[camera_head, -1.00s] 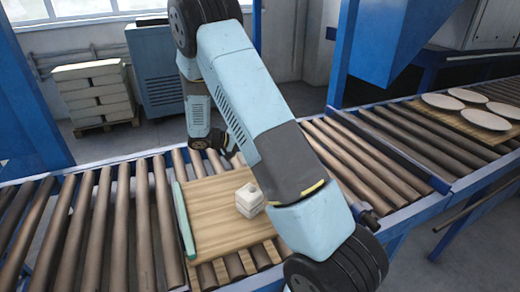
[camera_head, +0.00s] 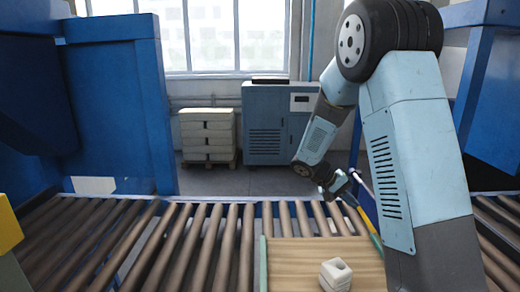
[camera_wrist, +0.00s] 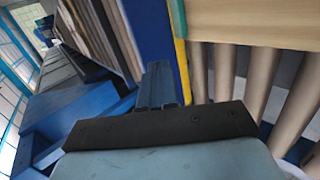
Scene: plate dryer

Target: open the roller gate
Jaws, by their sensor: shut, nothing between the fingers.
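The roller gate seems to be the blue panel with a yellow edge beside the wooden board; in the wrist view the blue panel (camera_wrist: 146,28) and yellow strip show just beyond my gripper (camera_wrist: 158,82). Its fingers are shut and empty, pointing along the panel. Whether they touch it I cannot tell. In the head view my gripper (camera_head: 342,186) is small and dark at the conveyor's far side, near the upper end of the yellow-edged strip (camera_head: 367,226). My arm hides much of the gate there.
The wooden board (camera_head: 295,262) lies on the rollers with a small white block (camera_head: 335,275) on it. It also shows in the wrist view (camera_wrist: 250,20). Bare rollers (camera_head: 190,240) extend left. A blue machine frame (camera_head: 118,100) stands behind them at left.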

